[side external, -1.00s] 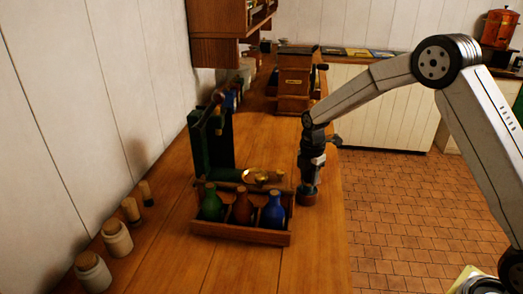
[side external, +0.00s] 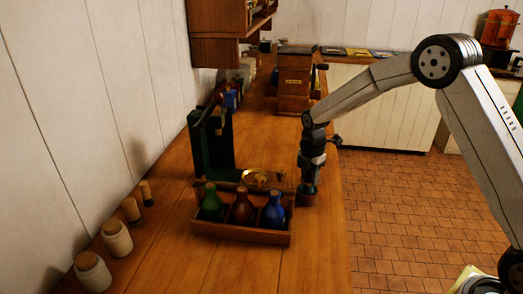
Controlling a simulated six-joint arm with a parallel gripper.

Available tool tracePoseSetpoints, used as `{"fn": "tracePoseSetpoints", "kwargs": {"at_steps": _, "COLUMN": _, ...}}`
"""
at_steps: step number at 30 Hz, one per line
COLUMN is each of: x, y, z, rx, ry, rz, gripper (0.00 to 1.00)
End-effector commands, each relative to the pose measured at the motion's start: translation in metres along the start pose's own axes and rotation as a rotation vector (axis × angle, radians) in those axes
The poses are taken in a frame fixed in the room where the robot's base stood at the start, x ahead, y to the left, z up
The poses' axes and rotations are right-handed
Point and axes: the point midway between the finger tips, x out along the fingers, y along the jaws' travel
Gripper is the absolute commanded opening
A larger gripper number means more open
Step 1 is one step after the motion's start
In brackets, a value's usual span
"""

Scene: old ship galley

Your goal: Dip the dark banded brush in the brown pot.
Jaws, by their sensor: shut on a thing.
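My gripper (side external: 309,176) points down near the right edge of the wooden counter, right of the bottle rack. It is shut on a dark piece, which I take for the dark banded brush (side external: 308,187); the jaws hide most of it. The brown pot (side external: 306,199) stands on the counter directly below the gripper. The brush's lower end meets the pot's top in this view. I cannot tell how deep the tip is inside, as the bristles are hidden.
A wooden rack (side external: 240,236) with green, brown and blue bottles stands close left of the pot. Behind it are a dark green scale (side external: 210,145) and a brass pan (side external: 262,178). Corked jars (side external: 116,238) line the wall. The front right counter is clear.

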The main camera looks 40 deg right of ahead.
Motion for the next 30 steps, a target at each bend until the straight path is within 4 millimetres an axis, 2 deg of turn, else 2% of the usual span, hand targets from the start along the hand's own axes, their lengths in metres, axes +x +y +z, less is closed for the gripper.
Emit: {"fn": "tracePoseSetpoints", "kwargs": {"at_steps": 30, "x": -0.060, "y": 0.001, "z": 0.000, "rx": 0.000, "ry": -0.001, "rz": 0.005, "gripper": 0.00}}
